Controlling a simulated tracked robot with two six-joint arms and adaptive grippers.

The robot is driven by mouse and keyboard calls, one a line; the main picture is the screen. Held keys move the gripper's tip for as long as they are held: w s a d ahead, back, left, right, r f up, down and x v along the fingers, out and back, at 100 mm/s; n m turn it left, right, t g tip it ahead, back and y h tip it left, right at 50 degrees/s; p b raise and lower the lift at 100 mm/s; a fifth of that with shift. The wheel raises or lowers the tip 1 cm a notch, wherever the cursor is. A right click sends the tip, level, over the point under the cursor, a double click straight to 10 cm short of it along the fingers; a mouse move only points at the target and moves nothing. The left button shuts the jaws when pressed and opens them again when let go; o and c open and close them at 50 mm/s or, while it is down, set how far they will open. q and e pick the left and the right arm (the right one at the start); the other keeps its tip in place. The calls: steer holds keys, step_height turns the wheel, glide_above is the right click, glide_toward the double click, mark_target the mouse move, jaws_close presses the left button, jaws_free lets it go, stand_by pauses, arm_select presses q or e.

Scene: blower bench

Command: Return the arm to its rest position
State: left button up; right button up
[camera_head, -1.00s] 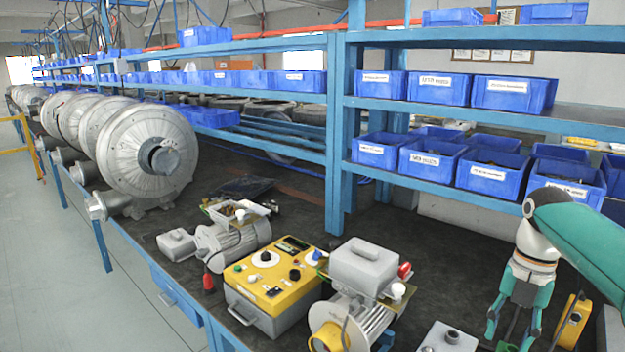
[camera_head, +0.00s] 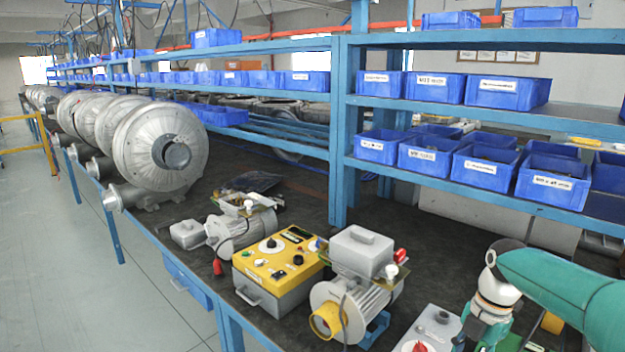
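My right arm, with its green links, comes in from the right edge. Its gripper (camera_head: 482,338) hangs down at the bottom of the head view, beside a grey box with a red button (camera_head: 428,335). The fingertips are cut off by the frame's lower edge, so I cannot tell whether they are open or shut, or whether they touch anything. My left arm and gripper are not in view.
A yellow test box (camera_head: 278,268) and a grey motor with a yellow ring (camera_head: 352,300) stand left of the gripper. A smaller motor (camera_head: 240,230) and large blowers (camera_head: 160,150) are farther left. Blue bins (camera_head: 478,165) fill the blue shelves behind. Dark bench top (camera_head: 420,225) is bare before them.

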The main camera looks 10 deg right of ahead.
steer(key=s+a+f+m+y, duration=0.1)
steer(key=a+f+m, duration=0.5)
steer(key=f, duration=0.4)
steer(key=s+a+f+m+y, duration=0.1)
steer(key=a+f+m, duration=0.2)
steer(key=a+f, duration=0.6)
steer(key=s+a+f+m, duration=0.4)
steer(key=s+f+m, duration=0.2)
steer(key=s+m, duration=0.1)
steer(key=s+a+f+m+t, duration=0.1)
steer(key=s+a+f+m, duration=0.4)
steer(key=s+f+m, duration=0.1)
steer(key=s+m, duration=0.1)
steer(key=s, duration=0.1)
steer(key=shift+s+a+f+m, duration=0.25)
steer(key=shift+s+f+m, duration=0.1)
steer(key=shift+f+m, duration=0.05)
